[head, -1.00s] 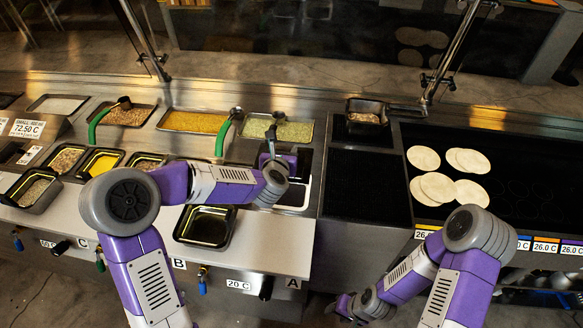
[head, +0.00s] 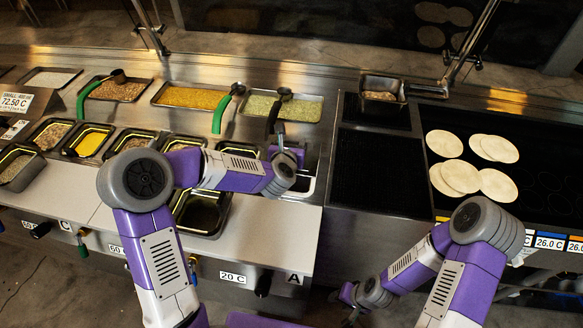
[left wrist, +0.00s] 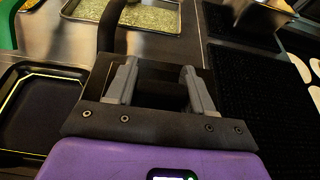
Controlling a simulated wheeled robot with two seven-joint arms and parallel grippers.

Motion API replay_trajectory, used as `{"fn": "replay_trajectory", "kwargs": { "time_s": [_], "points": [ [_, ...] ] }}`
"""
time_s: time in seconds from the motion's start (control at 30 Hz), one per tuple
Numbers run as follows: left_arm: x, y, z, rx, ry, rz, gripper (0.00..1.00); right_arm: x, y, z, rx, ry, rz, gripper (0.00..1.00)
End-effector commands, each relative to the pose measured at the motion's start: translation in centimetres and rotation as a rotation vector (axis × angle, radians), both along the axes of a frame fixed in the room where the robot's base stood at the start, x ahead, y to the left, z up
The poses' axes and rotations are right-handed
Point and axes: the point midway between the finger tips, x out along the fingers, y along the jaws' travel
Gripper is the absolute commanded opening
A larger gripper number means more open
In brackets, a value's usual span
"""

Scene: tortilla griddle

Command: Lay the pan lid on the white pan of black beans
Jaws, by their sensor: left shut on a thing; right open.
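My left gripper (head: 288,157) is over the right end of the counter, just in front of the pan of green food. In the left wrist view its two grey fingers (left wrist: 162,78) are shut on a dark piece, apparently the handle of the pan lid. The lid's outline cannot be made out against the dark gripper. A bit of white rim, apparently the white pan (head: 307,186), shows beside my left wrist; its black beans are hidden by my arm. My right gripper (head: 350,307) is low in front of the counter, open and empty.
A black-handled ladle (head: 274,114) leans from the green food pan (head: 305,108), close to my left gripper. Green-handled ladles (head: 221,112) stand farther left. A black empty pan (head: 203,212) lies under my left forearm. The griddle (head: 550,170) with several tortillas is at right.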

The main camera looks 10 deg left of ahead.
Motion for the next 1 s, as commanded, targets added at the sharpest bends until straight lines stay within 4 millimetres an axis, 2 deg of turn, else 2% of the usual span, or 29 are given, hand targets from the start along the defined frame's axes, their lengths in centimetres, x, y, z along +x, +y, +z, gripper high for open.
{"fn": "replay_trajectory", "kwargs": {
  "time_s": [0.03,0.1,0.37,0.53,0.97,1.0],
  "points": [
    [0.0,0.0,-1.4,0.000,0.004,0.001,0.17,0.0,0.0,-0.3,0.000,0.000,0.000,0.46],
    [0.0,0.0,-2.5,0.000,0.004,0.000,0.17,0.0,0.0,-0.5,0.000,0.000,0.000,0.46],
    [0.0,0.1,-4.6,-0.001,0.002,0.001,0.17,0.0,0.0,-0.9,0.000,0.000,0.000,0.46],
    [0.0,0.0,-7.1,0.000,0.002,0.001,0.17,0.0,0.0,-1.4,0.000,0.000,0.000,0.46],
    [0.0,0.1,-7.6,0.000,-0.001,0.002,0.17,0.0,0.0,-1.9,0.000,0.000,0.000,0.46],
    [0.0,0.1,-7.6,0.000,0.000,0.002,0.58,0.0,0.0,-1.8,0.000,0.000,0.000,0.46]
  ]
}}
